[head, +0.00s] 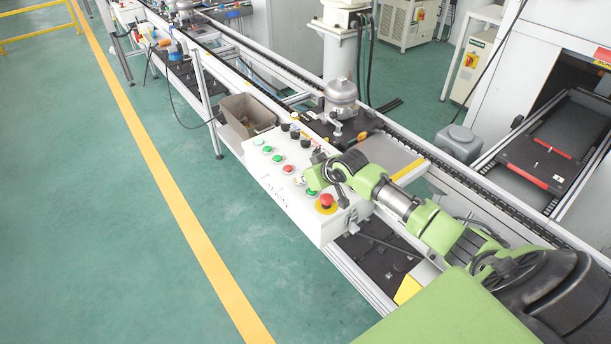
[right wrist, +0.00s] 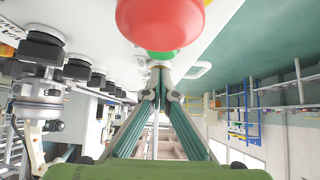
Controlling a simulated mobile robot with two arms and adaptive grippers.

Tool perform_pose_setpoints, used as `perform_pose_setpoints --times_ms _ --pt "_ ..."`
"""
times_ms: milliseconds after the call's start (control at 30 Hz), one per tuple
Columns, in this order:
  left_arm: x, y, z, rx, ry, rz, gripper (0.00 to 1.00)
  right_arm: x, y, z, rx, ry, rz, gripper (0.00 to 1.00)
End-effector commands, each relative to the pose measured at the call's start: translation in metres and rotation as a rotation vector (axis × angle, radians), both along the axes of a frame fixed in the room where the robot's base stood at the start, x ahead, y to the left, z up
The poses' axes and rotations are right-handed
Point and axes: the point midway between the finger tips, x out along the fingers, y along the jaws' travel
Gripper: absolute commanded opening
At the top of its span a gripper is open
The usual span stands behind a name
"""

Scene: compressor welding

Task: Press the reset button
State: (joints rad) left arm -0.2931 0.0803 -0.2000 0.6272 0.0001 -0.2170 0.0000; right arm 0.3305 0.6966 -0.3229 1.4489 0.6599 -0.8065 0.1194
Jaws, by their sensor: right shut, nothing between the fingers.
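The white control box (head: 300,215) has a sloped panel with green buttons, red buttons and a row of black knobs. A red mushroom button (head: 326,201) on a yellow ring sits at its near end. A green button (head: 311,192) is beside it. No label is readable, so I cannot tell which button is the reset button. My right gripper (head: 341,198) is at the near end of the panel, beside the mushroom button. In the right wrist view its fingers (right wrist: 158,71) are together and empty, the red mushroom button (right wrist: 160,18) looms close, and contact is unclear. My left gripper is not in view.
Black knobs (head: 305,143) line the panel's back edge. A metal compressor (head: 341,98) stands on the conveyor behind the box. A grey bin (head: 247,115) is at the box's far end. The green floor (head: 100,200) in front is clear.

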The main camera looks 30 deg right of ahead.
Motion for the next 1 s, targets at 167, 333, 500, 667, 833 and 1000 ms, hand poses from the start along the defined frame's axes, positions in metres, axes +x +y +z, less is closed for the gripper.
perform_pose_setpoints --times_ms 167,333,500,667,833,1000 --pt "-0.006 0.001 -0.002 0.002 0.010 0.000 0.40 -0.014 0.001 -0.007 -0.001 0.027 0.000 0.00" --pt "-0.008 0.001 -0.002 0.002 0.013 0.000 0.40 -0.029 -0.001 0.012 -0.004 0.018 0.001 0.00" --pt "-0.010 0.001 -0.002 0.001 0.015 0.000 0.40 -0.045 -0.002 0.034 -0.004 0.008 0.001 0.00" --pt "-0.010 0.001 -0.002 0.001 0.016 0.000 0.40 -0.058 -0.002 0.049 -0.004 0.002 -0.001 0.00" --pt "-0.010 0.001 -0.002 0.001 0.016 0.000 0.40 -0.064 -0.002 0.058 -0.003 -0.003 -0.001 0.00" --pt "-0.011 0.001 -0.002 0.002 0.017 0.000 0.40 -0.065 -0.002 0.060 -0.003 -0.004 -0.001 0.00"
